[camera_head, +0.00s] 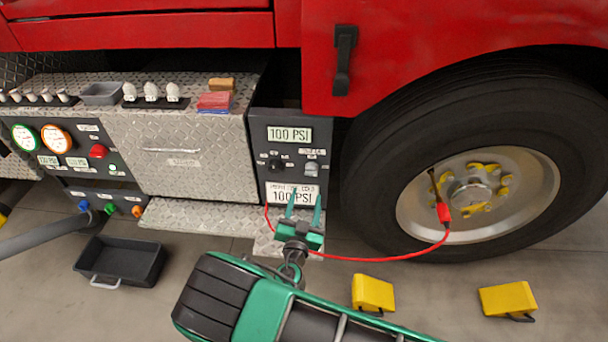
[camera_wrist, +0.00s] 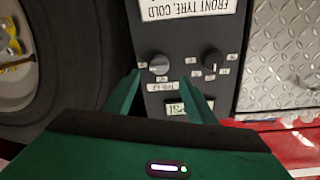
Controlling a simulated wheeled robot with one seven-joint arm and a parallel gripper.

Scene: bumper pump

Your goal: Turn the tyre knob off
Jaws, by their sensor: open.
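The dark control panel (camera_head: 257,137) on the truck carries two knobs. The grey knob (camera_head: 311,168) is on its right, with a small label above it; it also shows in the wrist view (camera_wrist: 159,65), where the picture is upside down and the label seems to read tyre. The black knob (camera_head: 275,164) is on the left. My gripper (camera_head: 304,203) is open and empty in front of the lower part of the panel. In the wrist view its fingertips (camera_wrist: 161,76) lie either side of the grey knob's line of sight, apparently short of it.
The panel's upper display (camera_head: 289,134) reads 100 PSI; a sign (camera_head: 292,196) below also reads 100 PSI. A red hose (camera_head: 375,258) runs to the wheel valve, passing below my gripper. A large tyre (camera_head: 372,185) stands close on the right. Yellow chocks (camera_head: 373,293) and a black tray (camera_head: 120,261) lie on the floor.

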